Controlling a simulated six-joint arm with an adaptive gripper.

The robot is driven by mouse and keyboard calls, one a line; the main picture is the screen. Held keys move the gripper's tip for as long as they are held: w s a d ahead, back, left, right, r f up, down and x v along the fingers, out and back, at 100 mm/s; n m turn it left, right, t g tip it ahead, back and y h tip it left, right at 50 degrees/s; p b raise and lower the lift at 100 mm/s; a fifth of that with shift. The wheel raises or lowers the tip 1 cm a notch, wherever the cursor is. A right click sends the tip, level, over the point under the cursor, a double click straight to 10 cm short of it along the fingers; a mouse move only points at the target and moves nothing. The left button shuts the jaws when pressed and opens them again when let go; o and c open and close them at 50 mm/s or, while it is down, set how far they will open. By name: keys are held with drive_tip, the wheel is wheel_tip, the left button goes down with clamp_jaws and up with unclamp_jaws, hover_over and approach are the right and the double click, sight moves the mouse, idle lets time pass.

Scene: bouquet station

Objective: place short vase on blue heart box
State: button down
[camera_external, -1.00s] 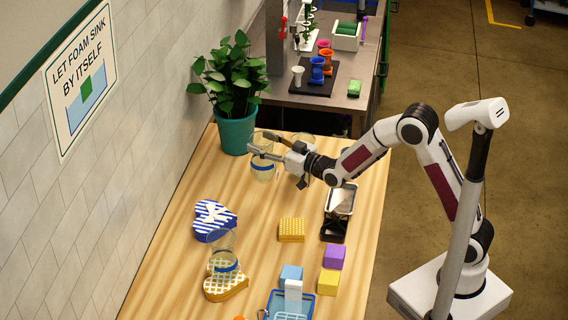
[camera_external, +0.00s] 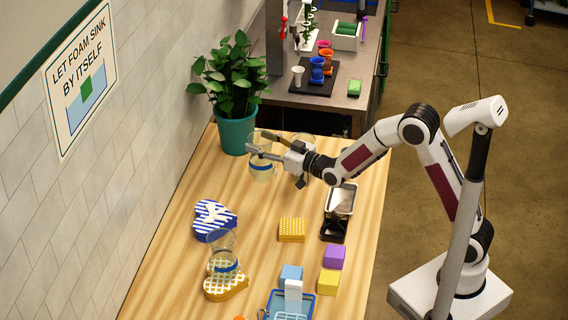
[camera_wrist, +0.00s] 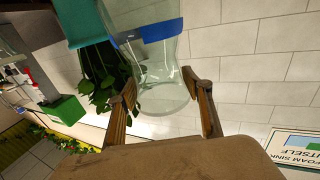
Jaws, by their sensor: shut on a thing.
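My gripper (camera_external: 257,143) is shut on a clear glass vase with a blue band (camera_external: 262,170), near the plant at the table's far end. In the wrist view the same vase (camera_wrist: 155,75) lies between my two fingers (camera_wrist: 165,103). I cannot tell whether its base touches the table. The blue-and-white striped heart box (camera_external: 214,220) lies on the left of the table, its top clear. A second clear vase with a blue band (camera_external: 222,250) stands on a yellow lattice heart box (camera_external: 226,286), nearer the camera.
A plant in a teal pot (camera_external: 237,134) stands close behind the held vase. A yellow block (camera_external: 292,230), a purple block (camera_external: 334,256) and a blue basket (camera_external: 290,305) lie to the right. The tiled wall borders the left.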

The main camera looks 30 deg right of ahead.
drive_tip(key=s+a+r+n+g+y, duration=0.1)
drive_tip(key=a+r+n+y, duration=0.1)
drive_tip(key=a, duration=0.8)
drive_tip(key=s+a+r+n+g+y, duration=0.1)
drive_tip(key=a+r+n+g+y, duration=0.1)
drive_tip(key=a, duration=0.7)
drive_tip(key=shift+s+a+r+g+y, duration=0.3)
drive_tip(key=shift+a+r+y, duration=0.1)
drive_tip(key=shift+r+y, duration=0.4)
wheel_tip(320, 180, down, 6)
drive_tip(key=shift+f, duration=0.2)
drive_tip(key=shift+f, duration=1.9)
